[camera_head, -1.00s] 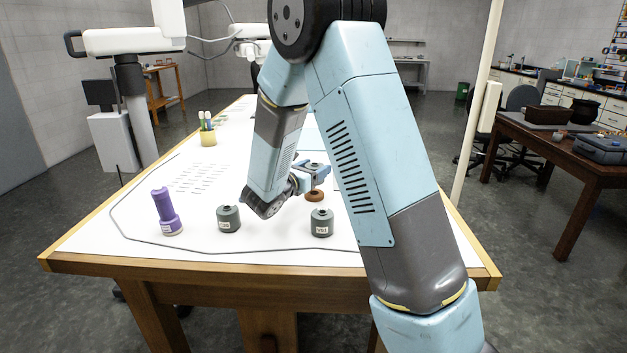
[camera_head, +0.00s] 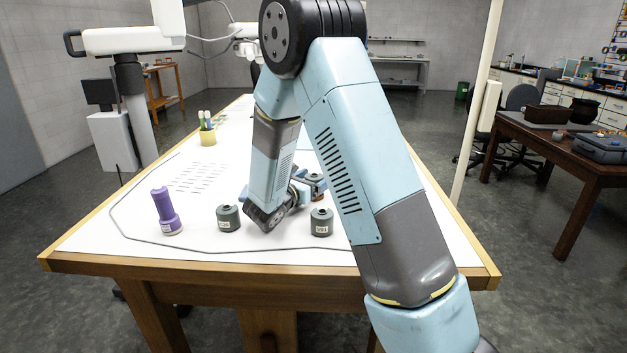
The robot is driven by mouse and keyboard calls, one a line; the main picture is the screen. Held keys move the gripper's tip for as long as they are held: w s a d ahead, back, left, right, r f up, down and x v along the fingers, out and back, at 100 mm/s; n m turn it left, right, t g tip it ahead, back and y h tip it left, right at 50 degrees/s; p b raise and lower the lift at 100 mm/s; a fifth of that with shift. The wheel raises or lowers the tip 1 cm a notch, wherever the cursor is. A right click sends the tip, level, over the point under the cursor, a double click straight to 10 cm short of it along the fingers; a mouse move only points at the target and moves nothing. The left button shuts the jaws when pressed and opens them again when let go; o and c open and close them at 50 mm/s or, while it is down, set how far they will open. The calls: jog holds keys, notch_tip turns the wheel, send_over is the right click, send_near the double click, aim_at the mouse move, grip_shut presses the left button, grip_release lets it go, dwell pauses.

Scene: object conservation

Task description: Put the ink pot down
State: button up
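My gripper (camera_head: 308,186) is low over the table, partly hidden behind my arm. A dark grey ink pot (camera_head: 316,178) is at its fingers, and the gripper looks shut on it. Just below the pot is a small brown round piece (camera_head: 318,197); I cannot tell whether the pot touches it. Two more grey pots with white labels stand upright on the white table top: one left of the gripper (camera_head: 228,218) and one in front of it (camera_head: 321,222). The fingertips are too small to see clearly.
A purple bottle-like object (camera_head: 166,212) stands at the left of the table (camera_head: 85,235). A yellow cup with pens (camera_head: 207,133) stands farther back. A dark cord (camera_head: 190,247) lies along the front and left.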

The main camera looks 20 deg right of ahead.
jog(key=shift+o, duration=0.2)
jog(key=shift+r, duration=0.15)
jog(key=v, duration=1.1)
jog(key=shift+s+a, duration=0.25)
jog(key=shift+a, duration=0.05)
jog(key=s+d+r+m+g+y, duration=0.2)
jog(key=s+d+r+m+g, duration=0.25)
jog(key=s+d+m, duration=0.3)
jog(key=s+d+r+m+g+y, duration=0.1)
jog(key=s+d+r+m+g, duration=0.4)
jog(key=s, duration=0.3)
jog(key=s+a+r+m+t+y, duration=0.1)
jog(key=s+r+m+t+y, duration=0.1)
jog(key=s+m+y, duration=0.3)
jog(key=s+a+r+m+t+y, duration=0.2)
jog(key=s+r+m+y, duration=0.2)
jog(key=s+m+y, duration=0.2)
jog(key=shift+s+r+m, duration=0.25)
jog(key=shift+s+m, duration=0.8)
jog(key=shift+s, duration=0.5)
